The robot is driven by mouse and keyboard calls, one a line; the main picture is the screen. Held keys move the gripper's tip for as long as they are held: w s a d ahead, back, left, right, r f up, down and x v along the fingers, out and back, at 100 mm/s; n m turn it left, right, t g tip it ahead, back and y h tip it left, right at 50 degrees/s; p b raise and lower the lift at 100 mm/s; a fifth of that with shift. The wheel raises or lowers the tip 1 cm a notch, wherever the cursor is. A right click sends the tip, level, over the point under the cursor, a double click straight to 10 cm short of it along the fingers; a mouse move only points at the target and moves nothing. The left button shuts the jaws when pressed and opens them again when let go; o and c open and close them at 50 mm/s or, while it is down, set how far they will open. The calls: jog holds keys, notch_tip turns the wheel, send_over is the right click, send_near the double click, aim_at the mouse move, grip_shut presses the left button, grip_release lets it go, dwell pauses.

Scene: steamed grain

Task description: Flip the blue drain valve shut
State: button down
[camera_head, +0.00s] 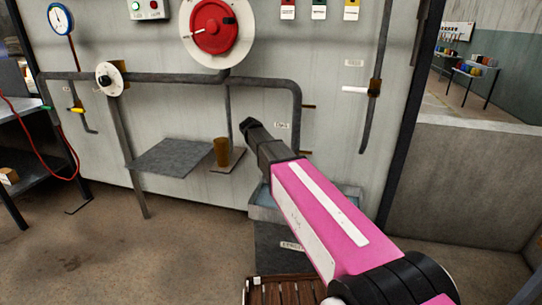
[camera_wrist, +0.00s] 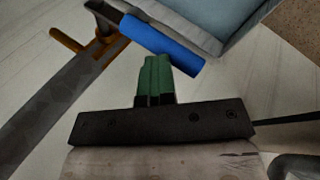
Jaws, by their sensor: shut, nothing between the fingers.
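The blue drain valve handle (camera_wrist: 160,44) is a blue cylinder on a grey lever, slanting across the upper middle of the wrist view. My gripper (camera_wrist: 156,62) has green fingers that are shut together with nothing between them. The fingertips appear just below the blue handle in that view; I cannot tell whether they touch it. In the head view my gripper (camera_head: 248,127) is the dark end of my pink arm, in front of the panel. The blue handle does not show there and may be hidden behind my arm.
A grey pipe (camera_wrist: 50,110) and an orange-brown part (camera_wrist: 66,40) lie left of the handle. A pale blue basin (camera_head: 258,206) sits low behind my arm. A grey shelf (camera_head: 165,157), a brown cup (camera_head: 222,152) and a red wheel (camera_head: 213,27) are on the panel side.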

jog(key=shift+f, duration=0.25)
jog(key=shift+w+r, duration=0.15)
jog(key=shift+r, duration=0.2)
jog(key=r, duration=0.4)
jog(key=shift+w+a+r, duration=0.1)
jog(key=shift+w+a, duration=0.25)
jog(key=shift+a, duration=0.05)
jog(key=a+r, duration=0.4)
jog(key=a, duration=0.3)
jog(key=shift+s+a+r, duration=0.2)
jog(key=shift+a+r, duration=0.1)
jog(key=shift+r, duration=0.05)
jog(key=s+d+f+m+y, duration=0.1)
jog(key=s+d+f+y, duration=0.2)
jog(key=s+d+f, duration=0.7)
jog(key=s+d+f+g+y, duration=0.1)
jog(key=s+d+f+y, duration=0.2)
jog(key=s+d+f, duration=0.7)
jog(key=s+f, duration=0.5)
jog(key=s, duration=0.1)
jog(key=shift+s+m+g, duration=0.3)
jog(key=shift+s+m, duration=0.05)
jog(key=shift+m, duration=0.05)
